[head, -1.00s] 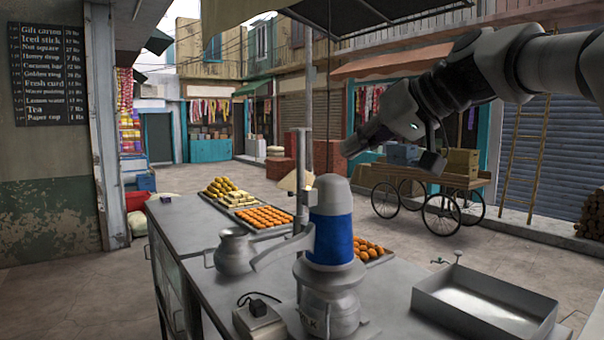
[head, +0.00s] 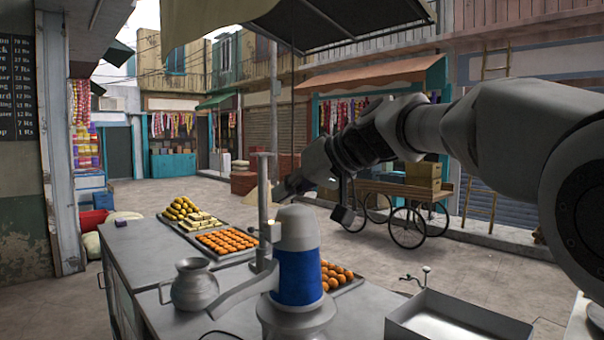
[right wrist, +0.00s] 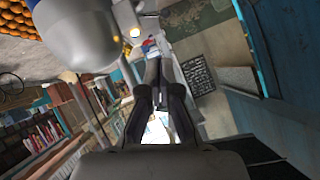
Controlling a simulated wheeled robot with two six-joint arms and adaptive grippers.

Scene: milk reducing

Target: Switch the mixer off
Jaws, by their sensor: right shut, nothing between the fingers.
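The mixer (head: 298,265) stands upright on the counter in the head view, with a blue band, a pale grey top and a metal post beside it. A small lit spot (head: 270,222) shows at its upper left. In the right wrist view the mixer's grey rounded head (right wrist: 78,35) is at the upper left, and the lit spot (right wrist: 135,32) shows near it. My right gripper (head: 281,192) is shut and empty, above and behind the mixer's top, apparently apart from it. Its closed fingers show in the right wrist view (right wrist: 154,72). My left gripper is out of view.
A metal jug (head: 194,288) stands left of the mixer. Trays of sweets (head: 228,241) and orange balls (head: 337,274) lie behind it. An empty metal tray (head: 455,322) is at right. A cart (head: 410,187) stands in the street.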

